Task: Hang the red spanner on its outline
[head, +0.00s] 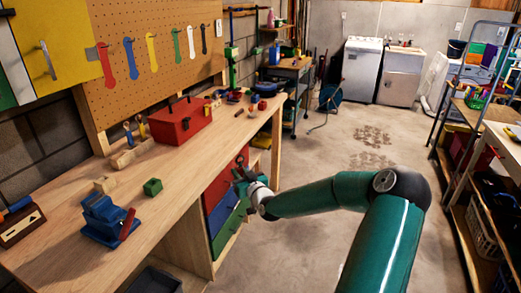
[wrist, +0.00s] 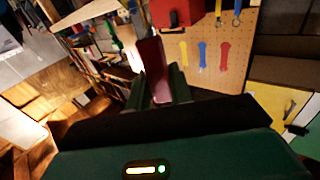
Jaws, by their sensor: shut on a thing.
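My gripper (head: 246,181) is in front of the workbench's front edge, near the coloured drawers. In the wrist view my gripper (wrist: 158,86) is shut on a flat dark red piece, the red spanner (wrist: 151,62), which sticks out beyond the fingers. In the head view the spanner is too small against the red drawer to make out clearly. The red outline (head: 117,67) is on the pegboard (head: 155,22), leftmost in a row of coloured outlines. It also shows in the wrist view (wrist: 223,54), where the board appears upside down. The spanner is apart from the board.
The workbench (head: 75,187) lies between my gripper and the pegboard. On it stand a red toolbox (head: 180,121), a blue vise (head: 103,217) with a red bar, a green block (head: 152,187) and upright tools (head: 135,132). The floor (head: 330,160) to the right is open.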

